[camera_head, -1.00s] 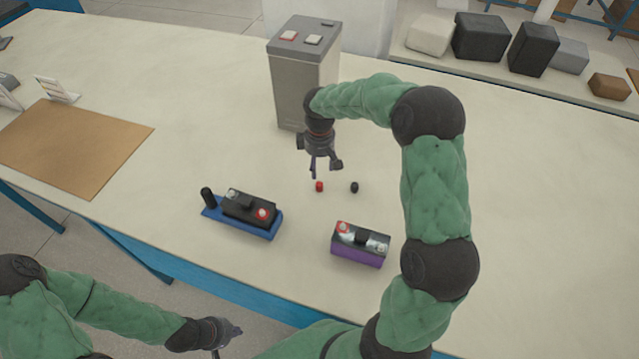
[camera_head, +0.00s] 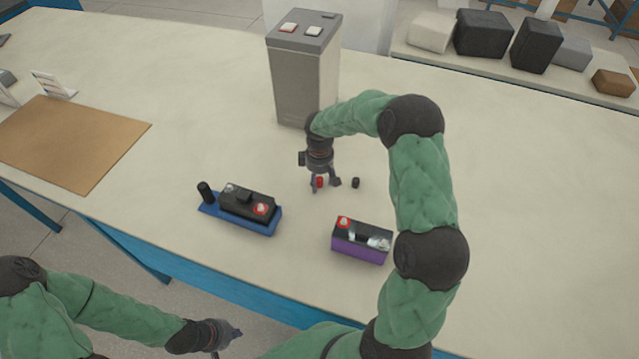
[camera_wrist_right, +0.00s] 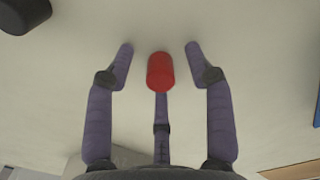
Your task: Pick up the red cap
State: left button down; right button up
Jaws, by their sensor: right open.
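The red cap (camera_head: 320,182) stands on the table near the middle of the head view. In the right wrist view the red cap (camera_wrist_right: 160,72) is between the spread fingers, with clear gaps to the two side fingers. My right gripper (camera_head: 325,184) is open and low over the table around the cap; its fingers also show in the right wrist view (camera_wrist_right: 160,62). Whether the third finger behind the cap touches it I cannot tell. My left gripper (camera_head: 228,342) hangs at the bottom of the head view, off the table's front edge; its finger opening is unclear.
A black cap (camera_head: 355,183) stands just right of the red one. A black battery on a blue base (camera_head: 240,221) is front left, a purple battery (camera_head: 359,247) front right. A tall grey box (camera_head: 303,85) stands behind; a brown mat (camera_head: 75,145) lies left.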

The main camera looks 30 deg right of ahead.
jog(key=c, duration=0.9)
jog(key=shift+r, duration=0.1)
